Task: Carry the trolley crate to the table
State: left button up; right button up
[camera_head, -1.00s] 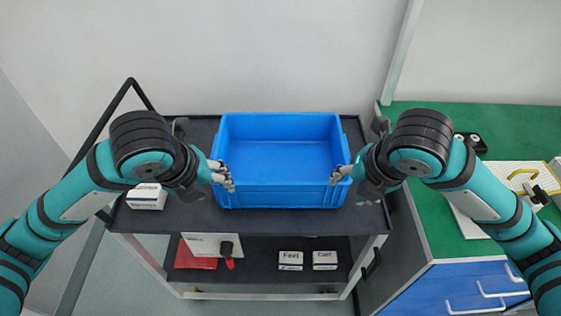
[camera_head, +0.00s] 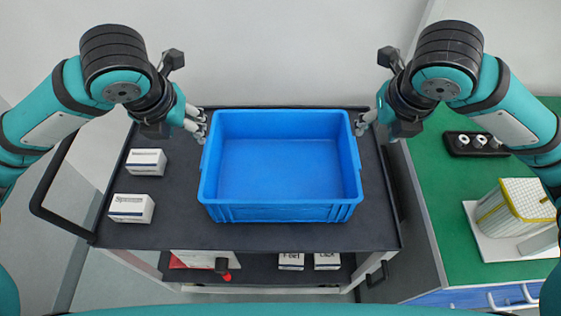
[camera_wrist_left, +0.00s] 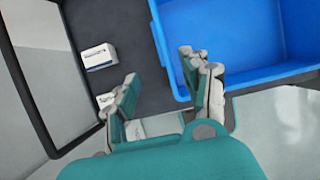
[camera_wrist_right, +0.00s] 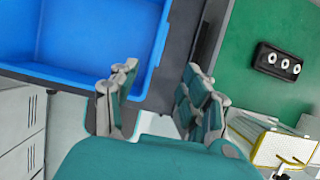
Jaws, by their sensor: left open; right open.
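The blue crate (camera_head: 281,208) is empty and sits upright on the dark top shelf of the trolley (camera_head: 165,225). My left gripper (camera_head: 200,125) is at the crate's left side, and my right gripper (camera_head: 362,125) is at its right side. In the left wrist view the left fingers (camera_wrist_left: 165,95) are spread, one beside the crate wall (camera_wrist_left: 245,78). In the right wrist view the right fingers (camera_wrist_right: 155,95) are also spread, with one near the crate wall (camera_wrist_right: 85,80). Neither gripper visibly holds the crate. Whether the fingers touch it is unclear.
Two white boxes (camera_head: 146,162) (camera_head: 131,208) lie on the trolley's left. Its lower shelf holds small boxes (camera_head: 291,261) and a red item. A green-topped table (camera_head: 440,200) at right carries a black holder (camera_head: 475,144) and a yellow-edged container (camera_head: 515,207).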

aim_at(206, 151)
pick_arm(q)
jog(key=x, duration=1.7)
jog(key=shift+f, duration=0.15)
pick_arm(e)
jog(key=x, duration=1.7)
jog(key=shift+f, duration=0.15)
pick_arm(q)
jog(key=shift+c, duration=0.4)
pick_arm(e)
jog(key=shift+c, duration=0.4)
pick_arm(q)
grip_shut()
pick_arm(e)
grip_shut()
pick_arm(q)
jog(key=shift+w, duration=0.1)
pick_arm(e)
jog(key=shift+w, duration=0.1)
